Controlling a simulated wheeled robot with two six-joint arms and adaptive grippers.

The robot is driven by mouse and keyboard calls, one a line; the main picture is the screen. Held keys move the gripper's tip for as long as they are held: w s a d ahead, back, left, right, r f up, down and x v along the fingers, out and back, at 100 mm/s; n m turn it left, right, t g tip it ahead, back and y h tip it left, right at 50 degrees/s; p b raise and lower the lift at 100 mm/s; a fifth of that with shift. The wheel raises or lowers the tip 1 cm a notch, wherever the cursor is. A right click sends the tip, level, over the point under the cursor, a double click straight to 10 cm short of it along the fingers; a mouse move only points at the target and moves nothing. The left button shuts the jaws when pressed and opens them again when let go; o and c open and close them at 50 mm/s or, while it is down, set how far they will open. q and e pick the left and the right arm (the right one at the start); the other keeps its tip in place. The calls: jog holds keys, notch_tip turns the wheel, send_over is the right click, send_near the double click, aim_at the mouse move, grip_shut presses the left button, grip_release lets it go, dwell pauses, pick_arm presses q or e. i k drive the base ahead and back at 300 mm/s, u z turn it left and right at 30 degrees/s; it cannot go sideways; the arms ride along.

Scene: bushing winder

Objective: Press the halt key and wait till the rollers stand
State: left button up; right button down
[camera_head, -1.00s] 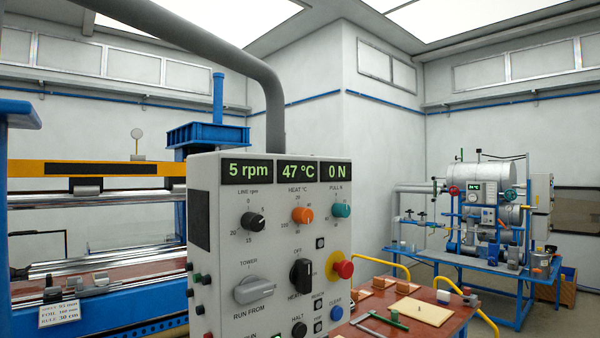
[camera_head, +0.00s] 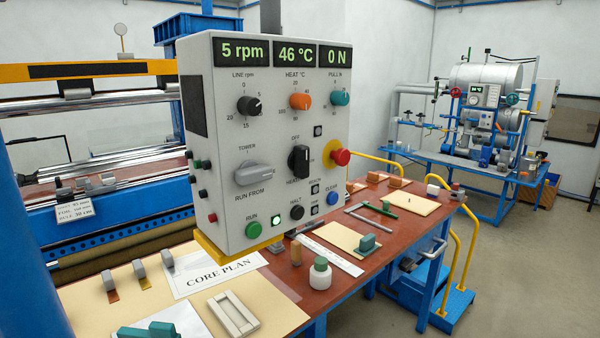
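The grey control box (camera_head: 270,130) hangs in the middle of the head view. Its black halt key (camera_head: 297,213) is low on the face, under the label HALT. The green RUN key (camera_head: 254,230) is to its left, with a lit green lamp (camera_head: 275,220) between them. The displays read 5 rpm (camera_head: 242,51), 46 °C and 0 N. The rollers (camera_head: 100,105) of the blue machine show at the left, partly hidden by the box. Whether they turn cannot be told from the picture. Neither gripper is in view.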

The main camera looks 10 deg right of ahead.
aim_at(298, 211)
jog(key=z, duration=1.15)
jog(key=k, duration=0.95)
jog(key=u, duration=1.55)
jog(key=i, duration=0.5)
